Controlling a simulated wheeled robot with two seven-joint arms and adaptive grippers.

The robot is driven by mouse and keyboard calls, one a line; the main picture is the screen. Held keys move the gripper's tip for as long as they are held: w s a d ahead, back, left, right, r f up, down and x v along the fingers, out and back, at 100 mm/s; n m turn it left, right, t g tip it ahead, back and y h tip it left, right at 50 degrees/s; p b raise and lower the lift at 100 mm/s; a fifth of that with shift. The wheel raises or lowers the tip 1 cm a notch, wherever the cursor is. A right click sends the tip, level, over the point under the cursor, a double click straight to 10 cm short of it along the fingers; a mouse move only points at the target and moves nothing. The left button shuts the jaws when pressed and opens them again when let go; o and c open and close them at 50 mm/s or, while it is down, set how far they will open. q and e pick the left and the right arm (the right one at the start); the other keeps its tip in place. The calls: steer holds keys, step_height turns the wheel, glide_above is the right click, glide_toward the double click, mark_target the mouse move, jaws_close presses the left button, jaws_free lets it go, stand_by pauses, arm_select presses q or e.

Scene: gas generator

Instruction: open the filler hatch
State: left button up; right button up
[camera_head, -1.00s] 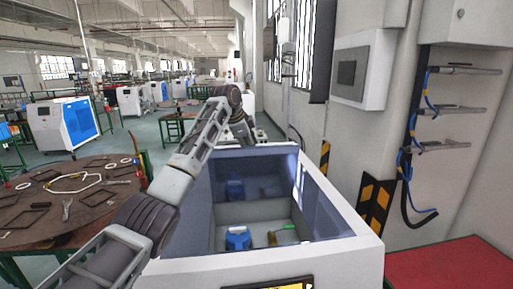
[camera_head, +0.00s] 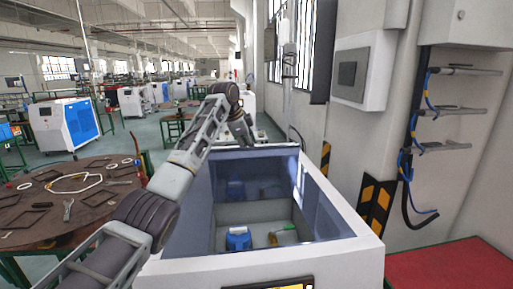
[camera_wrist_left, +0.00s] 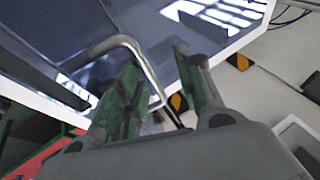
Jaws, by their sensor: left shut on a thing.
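The gas generator (camera_head: 370,250) is a white-rimmed box in the middle of the head view, with a dark blue see-through panel (camera_head: 325,215) inside its rim. My left arm reaches over its left side, and my left gripper (camera_head: 243,130) is small at the far edge. In the left wrist view, a bent metal handle (camera_wrist_left: 98,47) stands at the dark glossy panel (camera_wrist_left: 140,20). The handle runs between the fingers of my left gripper (camera_wrist_left: 165,75), which is shut on it. I cannot tell how far the hatch stands open. My right gripper is not in view.
A blue container (camera_head: 239,238) and a green-handled item (camera_head: 285,230) show inside the box. A round brown table (camera_head: 95,205) with loose parts stands at left. A wall with a grey box (camera_head: 362,70) and a red surface (camera_head: 450,265) are at right.

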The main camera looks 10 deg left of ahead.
arm_select(q)
steer(key=s+a+r, duration=0.2)
steer(key=s+r, duration=0.1)
steer(key=r, duration=0.4)
steer(key=s+a+r+t, duration=0.1)
steer(key=s+a+r, duration=0.1)
steer(key=r, duration=0.6)
steer(key=s+a+r+t, duration=0.1)
steer(key=s+a+r, duration=0.1)
steer(key=r, duration=0.6)
steer(key=shift+s+a+r, duration=0.15)
steer(key=shift+s+a, duration=0.15)
steer(key=shift+s, duration=0.6)
steer(key=shift+s+a, duration=0.1)
steer(key=shift+s, duration=0.05)
